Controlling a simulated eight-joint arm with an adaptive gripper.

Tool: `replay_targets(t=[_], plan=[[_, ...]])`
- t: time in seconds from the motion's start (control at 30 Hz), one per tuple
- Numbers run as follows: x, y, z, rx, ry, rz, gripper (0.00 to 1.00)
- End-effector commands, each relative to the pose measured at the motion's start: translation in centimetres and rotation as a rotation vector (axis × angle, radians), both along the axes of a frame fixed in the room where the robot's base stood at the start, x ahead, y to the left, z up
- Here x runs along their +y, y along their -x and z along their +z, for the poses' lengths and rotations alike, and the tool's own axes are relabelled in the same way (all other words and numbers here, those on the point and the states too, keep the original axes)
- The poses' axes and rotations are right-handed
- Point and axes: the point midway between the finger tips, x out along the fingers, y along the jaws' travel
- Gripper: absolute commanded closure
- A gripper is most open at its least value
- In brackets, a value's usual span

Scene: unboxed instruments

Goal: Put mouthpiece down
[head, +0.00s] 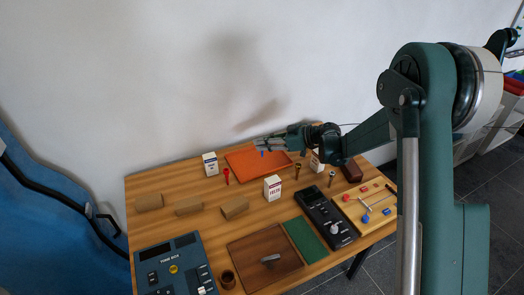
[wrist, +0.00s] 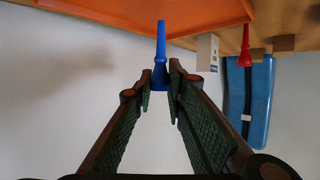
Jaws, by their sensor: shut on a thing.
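My gripper (head: 261,146) is shut on a blue mouthpiece (wrist: 161,48), pinching its wider end between the fingertips (wrist: 160,86). In the wrist view its narrow stem points away from the fingers, toward the top of the picture. In the head view the mouthpiece shows as a small blue piece (head: 262,154) below the fingers, in line with the orange tray (head: 240,157). The tray also fills the top of the wrist view (wrist: 90,13). I cannot tell whether the mouthpiece touches the tray. A red mouthpiece (head: 227,176) stands left of and in front of the tray.
White boxes stand left of the tray (head: 210,164) and in front of it (head: 272,188). Brass mouthpieces (head: 298,170) stand to the right. Several cardboard blocks (head: 189,208) lie front left. A wooden tray (head: 262,275) and a black device (head: 325,218) are nearer. The wall is close behind.

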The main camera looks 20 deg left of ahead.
Motion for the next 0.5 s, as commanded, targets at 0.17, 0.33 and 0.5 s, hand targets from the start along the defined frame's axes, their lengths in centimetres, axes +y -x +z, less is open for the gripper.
replay_targets(t=[0.17, 0.33, 0.5], plan=[[0.0, 0.0, 0.1, 0.0, 0.0, 0.0, 0.94], [0.0, 0.0, -0.5, 0.0, 0.0, 0.0, 0.94], [0.0, 0.0, -2.3, 0.0, 0.0, 0.0, 0.94]])
